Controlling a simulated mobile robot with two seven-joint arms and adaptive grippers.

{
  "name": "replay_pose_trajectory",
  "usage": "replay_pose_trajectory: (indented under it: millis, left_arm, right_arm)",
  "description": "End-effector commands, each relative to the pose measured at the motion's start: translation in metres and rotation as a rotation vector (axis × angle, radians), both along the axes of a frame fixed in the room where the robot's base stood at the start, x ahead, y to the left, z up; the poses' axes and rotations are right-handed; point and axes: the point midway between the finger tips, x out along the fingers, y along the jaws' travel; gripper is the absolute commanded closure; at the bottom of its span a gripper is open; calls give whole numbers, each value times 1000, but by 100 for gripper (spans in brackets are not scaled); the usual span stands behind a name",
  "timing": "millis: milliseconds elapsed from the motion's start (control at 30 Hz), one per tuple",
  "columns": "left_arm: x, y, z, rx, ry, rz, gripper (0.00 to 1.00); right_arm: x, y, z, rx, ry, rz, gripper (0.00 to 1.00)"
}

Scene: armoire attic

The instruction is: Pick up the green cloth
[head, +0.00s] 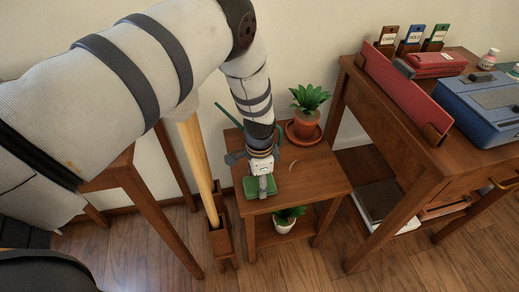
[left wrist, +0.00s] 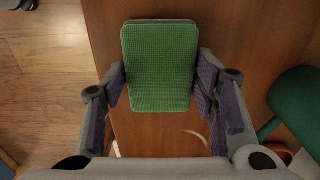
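The green cloth (left wrist: 160,65) is a thick folded rectangle with a textured face, over the small table's front-left part. It also shows in the head view (head: 258,188), partly covered by my gripper. My left gripper (left wrist: 161,82) points down from above, with one finger on each side of the cloth, very close to its side edges. Its fingers are spread about the cloth's width, and I see no clear squeeze. The left gripper in the head view (head: 261,175) is small, and its fingertips are partly hidden. My right gripper is in neither view.
On the small wooden table (head: 322,175), a potted plant (head: 305,122) stands behind the gripper. Another plant (head: 287,219) sits below on the lower shelf. A wooden holder (head: 222,240) with tall sticks stands left. A desk (head: 400,180) with a blue box (head: 485,108) is at right.

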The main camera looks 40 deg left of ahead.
Motion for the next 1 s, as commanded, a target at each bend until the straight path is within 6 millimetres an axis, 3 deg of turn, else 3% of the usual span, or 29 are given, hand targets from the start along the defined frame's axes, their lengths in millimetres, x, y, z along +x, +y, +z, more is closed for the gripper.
replay_pose_trajectory:
  millis: [67, 267, 367, 467, 700, 900, 1000]
  left_arm:
    - [0, 0, 0, 0, 1, 0, 79]
    - [0, 0, 2, 0, 0, 1, 79]
    - [0, 0, 13, -1, -1, 1, 79]
    - [2, 0, 36, -1, -6, 0, 79]
    - [-49, -27, 105, -1, -9, -3, 79]
    - [-100, -52, 123, 0, -4, -3, 79]
    - [-114, -60, 128, 1, -2, -3, 79]
  right_arm:
    - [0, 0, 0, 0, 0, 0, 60]
    - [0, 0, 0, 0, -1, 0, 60]
    - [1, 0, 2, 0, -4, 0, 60]
    - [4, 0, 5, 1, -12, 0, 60]
    - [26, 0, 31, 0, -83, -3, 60]
    - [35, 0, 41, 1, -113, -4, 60]
    - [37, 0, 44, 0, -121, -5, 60]
